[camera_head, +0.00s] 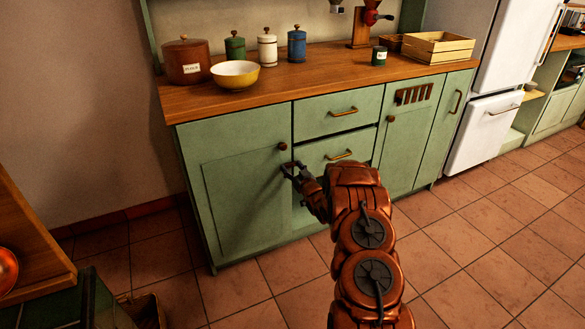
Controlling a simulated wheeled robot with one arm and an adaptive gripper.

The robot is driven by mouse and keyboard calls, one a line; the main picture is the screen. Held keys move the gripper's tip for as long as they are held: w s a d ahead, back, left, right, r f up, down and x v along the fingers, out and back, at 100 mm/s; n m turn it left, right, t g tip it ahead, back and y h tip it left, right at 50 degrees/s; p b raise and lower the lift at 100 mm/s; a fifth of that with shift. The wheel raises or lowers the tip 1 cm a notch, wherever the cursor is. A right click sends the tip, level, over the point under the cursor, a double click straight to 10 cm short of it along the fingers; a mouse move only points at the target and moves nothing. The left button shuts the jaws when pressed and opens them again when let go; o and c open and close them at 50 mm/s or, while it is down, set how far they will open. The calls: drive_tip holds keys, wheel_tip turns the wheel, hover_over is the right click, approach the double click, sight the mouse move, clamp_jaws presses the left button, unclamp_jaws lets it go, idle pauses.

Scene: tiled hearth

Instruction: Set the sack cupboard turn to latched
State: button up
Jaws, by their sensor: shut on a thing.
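My gripper (290,171) is at the upper right edge of the large green cupboard door (238,195), just below its round brown knob (282,146). Its fingers are shut on a small dark part at the door edge, which fits the sack cupboard turn. The fingers hide most of that part, so I cannot tell which way it points. The door looks closed, flush with the cabinet front.
Drawers with brass handles (343,112) are right of the door; the lower drawer (341,154) stands slightly out. The wooden worktop (300,79) holds canisters, a yellow bowl (235,75) and a crate (438,48). The tiled floor (286,266) in front is clear.

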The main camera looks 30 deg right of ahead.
idle(0.3)
drive_tip(key=o, duration=1.2)
drive_tip(key=shift+c, duration=0.2)
drive_tip(key=shift+s, duration=0.15)
drive_tip(key=s+a, duration=0.1)
drive_tip(key=s, duration=1)
drive_tip(key=shift+s, duration=0.35)
